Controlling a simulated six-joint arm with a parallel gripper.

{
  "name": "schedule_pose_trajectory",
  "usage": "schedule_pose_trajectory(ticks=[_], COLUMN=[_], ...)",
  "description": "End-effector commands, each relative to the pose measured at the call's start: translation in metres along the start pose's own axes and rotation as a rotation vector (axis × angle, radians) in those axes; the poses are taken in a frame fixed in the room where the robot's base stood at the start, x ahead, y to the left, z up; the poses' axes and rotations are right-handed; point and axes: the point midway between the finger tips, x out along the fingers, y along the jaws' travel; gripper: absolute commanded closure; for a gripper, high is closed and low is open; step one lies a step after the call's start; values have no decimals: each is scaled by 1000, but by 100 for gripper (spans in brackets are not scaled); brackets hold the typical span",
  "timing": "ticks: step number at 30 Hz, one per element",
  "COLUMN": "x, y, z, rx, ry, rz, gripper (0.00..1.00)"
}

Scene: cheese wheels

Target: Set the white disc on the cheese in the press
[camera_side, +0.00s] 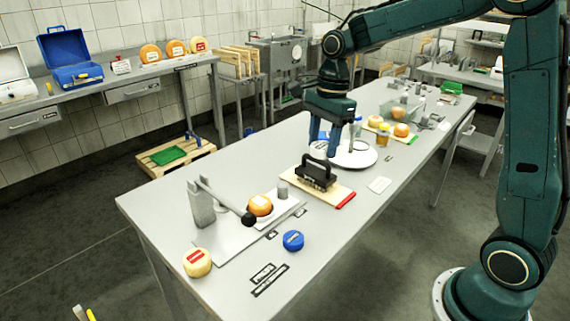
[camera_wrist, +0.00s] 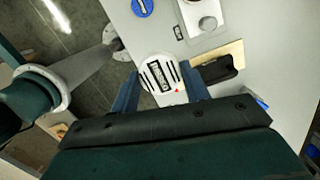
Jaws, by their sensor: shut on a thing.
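The white disc (camera_wrist: 160,73), with dark slots and a dark label, sits between the two fingers of my gripper (camera_wrist: 161,90) in the wrist view. My gripper (camera_side: 335,138) is shut on it over the middle of the table in the side view; there I cannot make the disc out clearly. The press (camera_side: 202,207) stands at the near left of the table, with a lever ending in a black ball. The orange cheese (camera_side: 262,208) sits by the press beside that ball. My gripper is well apart from the press, to its right and farther back.
A board (camera_side: 339,197) with a black-handled tool (camera_side: 318,174) lies between gripper and press. A white round plate (camera_side: 366,158) is below my gripper. A grey cylinder (camera_side: 282,188), a blue round piece (camera_side: 293,240) and a yellow wheel (camera_side: 197,264) stand near the press.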

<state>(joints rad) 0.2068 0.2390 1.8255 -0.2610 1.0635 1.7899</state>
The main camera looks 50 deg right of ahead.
Motion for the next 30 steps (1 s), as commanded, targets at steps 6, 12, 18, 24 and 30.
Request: schedule_pose_trajectory(ticks=[6,12,18,24,30], x=[-8,-19,-29,-37,-42], y=[-21,-47,-70,-87,-95], z=[20,48,77,101,115], rx=[-1,0,-2,-3,-3], ry=[-12,-21,-20,-8,2], rz=[2,6,8,6,2], gripper=[77,77,77,77,77])
